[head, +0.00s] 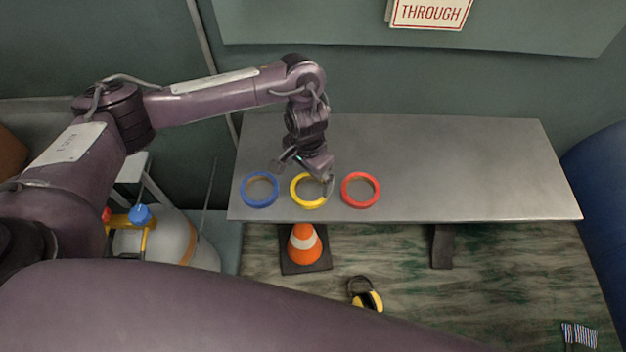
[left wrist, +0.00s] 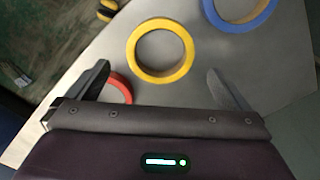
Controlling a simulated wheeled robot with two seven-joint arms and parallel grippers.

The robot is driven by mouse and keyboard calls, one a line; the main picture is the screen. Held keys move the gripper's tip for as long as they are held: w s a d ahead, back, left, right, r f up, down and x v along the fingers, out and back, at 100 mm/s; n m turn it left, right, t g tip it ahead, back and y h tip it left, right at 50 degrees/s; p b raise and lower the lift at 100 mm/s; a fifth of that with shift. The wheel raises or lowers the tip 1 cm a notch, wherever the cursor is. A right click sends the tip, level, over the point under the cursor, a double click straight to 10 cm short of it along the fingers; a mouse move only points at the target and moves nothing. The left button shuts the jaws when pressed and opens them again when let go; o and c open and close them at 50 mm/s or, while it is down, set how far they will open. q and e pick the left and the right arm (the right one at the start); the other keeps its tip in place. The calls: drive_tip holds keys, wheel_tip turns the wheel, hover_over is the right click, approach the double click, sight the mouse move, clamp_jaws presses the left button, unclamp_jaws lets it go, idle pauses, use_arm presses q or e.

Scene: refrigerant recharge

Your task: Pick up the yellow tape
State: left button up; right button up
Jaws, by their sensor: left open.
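The yellow tape (head: 309,201) lies flat on the grey table between two other rolls, near the front edge. In the left wrist view the yellow tape (left wrist: 161,38) is a full ring, a little beyond my fingertips and between their lines. My left gripper (head: 304,173) hangs just above and partly over the yellow tape in the head view. Its two fingers are spread wide and empty, as the left wrist view (left wrist: 158,78) also shows. My right gripper is not in view.
A blue tape (head: 244,190) lies left of the yellow one and a red tape (head: 361,204) lies right of it, both close by. The table (head: 460,165) is bare to the right. An orange cone (head: 304,252) stands on the floor in front.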

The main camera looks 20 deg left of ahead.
use_arm(q)
drive_tip(key=f, duration=0.1)
drive_tip(key=f+b, duration=0.1)
drive_tip(key=f, duration=0.1)
drive_tip(key=shift+s+f, duration=0.25)
drive_tip(key=shift+f, duration=0.05)
drive_tip(key=shift+w+f+b, duration=0.15)
drive_tip(key=shift+f+b, duration=0.3)
drive_tip(key=shift+f, duration=0.2)
drive_tip(key=shift+w+f+b, duration=0.15)
drive_tip(key=shift+f+b, duration=0.25)
drive_tip(key=shift+f, duration=0.55)
drive_tip(key=c, duration=0.8)
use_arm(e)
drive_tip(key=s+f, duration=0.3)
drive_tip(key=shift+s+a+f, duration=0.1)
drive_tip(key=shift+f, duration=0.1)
use_arm(q)
drive_tip(key=shift+r, duration=0.2)
wheel_tip(320, 180, up, 10)
drive_tip(key=p, duration=0.5)
wheel_tip(320, 180, up, 10)
drive_tip(key=p, duration=0.2)
hover_over(308, 193)
drive_tip(key=shift+f, duration=0.15)
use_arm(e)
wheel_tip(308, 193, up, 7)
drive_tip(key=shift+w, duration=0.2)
